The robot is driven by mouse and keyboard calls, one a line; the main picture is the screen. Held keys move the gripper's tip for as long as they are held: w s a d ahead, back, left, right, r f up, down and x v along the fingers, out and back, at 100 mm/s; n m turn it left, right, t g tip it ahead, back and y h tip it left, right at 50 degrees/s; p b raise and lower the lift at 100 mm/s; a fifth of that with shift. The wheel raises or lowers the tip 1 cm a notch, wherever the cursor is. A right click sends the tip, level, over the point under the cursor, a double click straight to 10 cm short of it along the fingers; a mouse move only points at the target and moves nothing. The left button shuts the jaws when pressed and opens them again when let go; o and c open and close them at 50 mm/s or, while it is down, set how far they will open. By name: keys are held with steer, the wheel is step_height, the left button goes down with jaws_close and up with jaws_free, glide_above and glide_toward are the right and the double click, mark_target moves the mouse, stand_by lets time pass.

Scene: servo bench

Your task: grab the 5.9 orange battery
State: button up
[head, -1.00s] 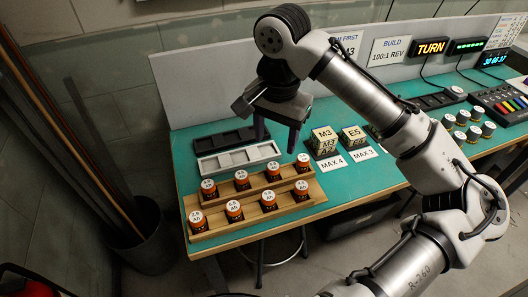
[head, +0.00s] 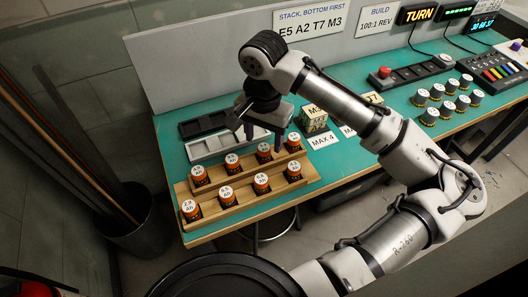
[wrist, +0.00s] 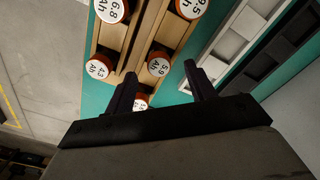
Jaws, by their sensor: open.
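The orange 5.9 battery (wrist: 158,67) has a white top label and stands upright in the rack's back row. In the head view, it appears to be the third from the left in that row (head: 264,153). My gripper (wrist: 162,74) is open and empty. In the wrist view, its fingertips lie on either side of the 5.9 battery. In the head view, my gripper (head: 264,140) hangs over the right part of the back row. I cannot tell how far above the battery the tips are. One more battery (wrist: 140,102) is partly hidden by the gripper.
The stepped wooden rack (head: 232,213) holds several similar batteries, close neighbours on both sides. A white tray (head: 206,148) and a dark tray (head: 203,125) lie behind it. Lettered blocks (head: 312,120) stand to the right. The teal bench's front edge runs before the rack.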

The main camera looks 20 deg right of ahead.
mark_target(264, 147)
step_height(264, 147, down, 4)
steer(key=shift+f+p, duration=0.1)
steer(key=shift+p, duration=0.25)
steer(key=shift+c, duration=0.3)
steer(key=c, duration=1.1)
steer(key=shift+o, duration=0.2)
